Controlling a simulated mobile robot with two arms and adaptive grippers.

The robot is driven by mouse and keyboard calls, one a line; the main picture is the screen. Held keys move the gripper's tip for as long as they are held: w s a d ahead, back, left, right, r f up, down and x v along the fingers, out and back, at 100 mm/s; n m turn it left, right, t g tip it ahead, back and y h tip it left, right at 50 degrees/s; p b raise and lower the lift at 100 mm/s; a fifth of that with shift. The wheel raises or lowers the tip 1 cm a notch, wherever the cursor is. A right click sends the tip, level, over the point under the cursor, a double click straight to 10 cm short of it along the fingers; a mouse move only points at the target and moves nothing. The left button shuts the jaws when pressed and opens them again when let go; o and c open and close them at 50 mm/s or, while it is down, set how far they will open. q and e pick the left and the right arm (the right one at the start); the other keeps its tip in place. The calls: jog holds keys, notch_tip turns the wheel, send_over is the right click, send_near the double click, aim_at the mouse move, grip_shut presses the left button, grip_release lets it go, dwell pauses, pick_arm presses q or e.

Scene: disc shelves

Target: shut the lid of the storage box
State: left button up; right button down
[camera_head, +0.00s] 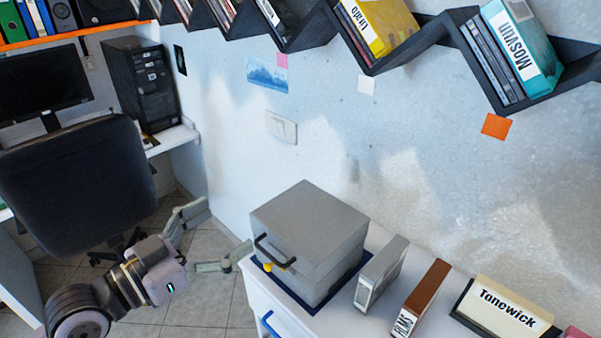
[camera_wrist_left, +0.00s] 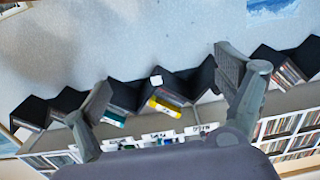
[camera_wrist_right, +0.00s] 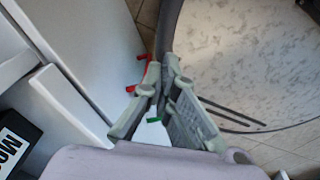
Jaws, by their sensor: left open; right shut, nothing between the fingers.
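The grey storage box (camera_head: 318,270) stands on a dark blue mat (camera_head: 290,292) on a white cabinet in the head view. Its lid (camera_head: 310,215) lies flat over the top with no gap that I can see, and a black handle (camera_head: 274,255) and a small yellow part sit at the front. My left gripper (camera_head: 226,226) is open and empty, left of the box and apart from it. Its spread fingers also show in the left wrist view (camera_wrist_left: 165,78). My right gripper (camera_wrist_right: 160,70) is shut and empty in the right wrist view. The box's back is hidden.
A grey case (camera_head: 381,272), a brown case (camera_head: 422,298) and a "Toncwick" stand (camera_head: 504,306) are to the right of the box. A zigzag shelf (camera_head: 372,62) runs above. A dark chair (camera_head: 78,180) stands at left, with open floor between chair and cabinet.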

pick_arm(q)
jog(key=p+x, duration=0.5)
jog(key=x, duration=1.2)
jog(key=shift+s+d+r, duration=0.25)
jog(key=shift+d+r, duration=0.25)
jog(key=shift+c, duration=0.4)
grip_shut()
dwell(0.6)
